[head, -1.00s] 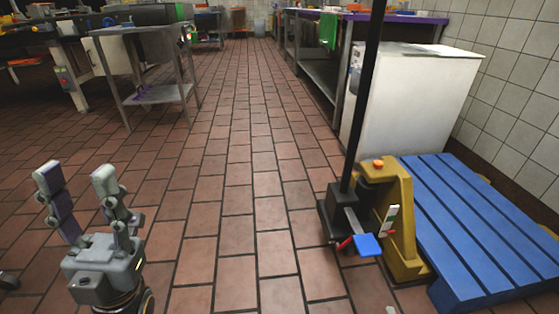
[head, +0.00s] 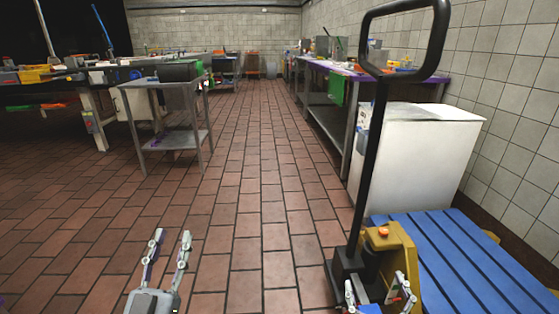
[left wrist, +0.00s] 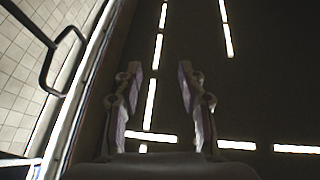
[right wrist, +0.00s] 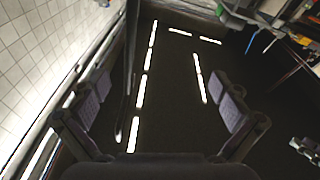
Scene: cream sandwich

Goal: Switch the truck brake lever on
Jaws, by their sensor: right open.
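The yellow pallet truck (head: 398,250) stands at the lower right, with an orange button on top and a tall black handle (head: 372,150) ending in a loop. The handle loop also shows in the left wrist view (left wrist: 47,72). The brake lever at the truck's base cannot be made out now; that part lies at the bottom edge of the head view. My right gripper (head: 377,288) is open, its fingers in front of the truck's yellow body. My left gripper (head: 172,239) is open and empty over the floor, left of the truck.
A blue pallet (head: 465,262) lies behind and right of the truck. A white cabinet (head: 420,155) stands beyond it. Steel tables (head: 175,139) are further off at left, and a purple-edged bench (head: 345,75) at right. The tiled floor (head: 225,200) between is clear.

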